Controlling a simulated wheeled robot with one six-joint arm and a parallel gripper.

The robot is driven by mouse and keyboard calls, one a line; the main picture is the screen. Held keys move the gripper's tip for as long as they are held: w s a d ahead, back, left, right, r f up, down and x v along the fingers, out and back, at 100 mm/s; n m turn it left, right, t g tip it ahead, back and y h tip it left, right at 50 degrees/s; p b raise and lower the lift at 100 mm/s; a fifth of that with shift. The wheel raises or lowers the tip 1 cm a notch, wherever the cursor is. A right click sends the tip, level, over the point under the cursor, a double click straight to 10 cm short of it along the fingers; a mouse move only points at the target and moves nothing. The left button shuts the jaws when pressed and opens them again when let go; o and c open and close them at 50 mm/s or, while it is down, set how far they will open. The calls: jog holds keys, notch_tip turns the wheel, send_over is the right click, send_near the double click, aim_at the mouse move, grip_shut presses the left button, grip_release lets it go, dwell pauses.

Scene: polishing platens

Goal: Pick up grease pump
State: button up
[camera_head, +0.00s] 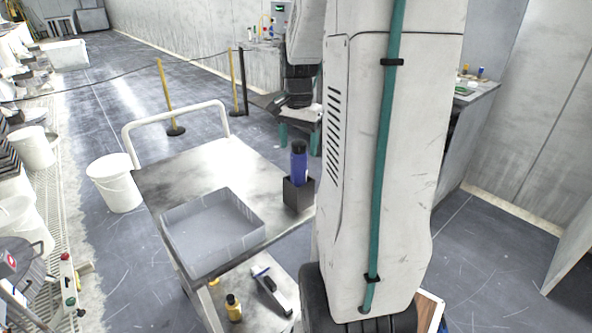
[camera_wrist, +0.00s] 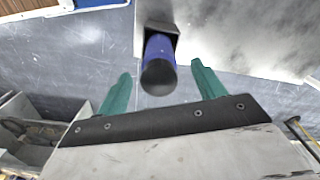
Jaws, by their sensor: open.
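A blue cylinder with a black cap, which looks like the grease pump (camera_head: 299,165), stands upright in a small black square holder (camera_head: 298,194) at the right edge of the cart top. In the wrist view the pump (camera_wrist: 160,50) lies between the two green fingers, its dark cap end toward the camera, with the holder (camera_wrist: 157,27) beyond. My gripper (camera_wrist: 161,70) is open and empty, with a gap on both sides of the pump. In the head view its green fingers show behind the cap, partly hidden by my arm.
The metal cart (camera_head: 185,165) carries a shallow grey tray (camera_head: 213,258) left of the holder. A yellow bottle (camera_head: 233,308) and a grey-black tool (camera_head: 270,290) sit on its lower shelf. A white bucket (camera_head: 115,183) stands left. Yellow and black barrier posts (camera_head: 168,98) stand behind.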

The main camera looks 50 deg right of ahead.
aim_at(299, 158)
notch_tip(299, 158, down, 5)
jog(key=shift+d+f, duration=0.1)
jog(key=c, duration=1.3)
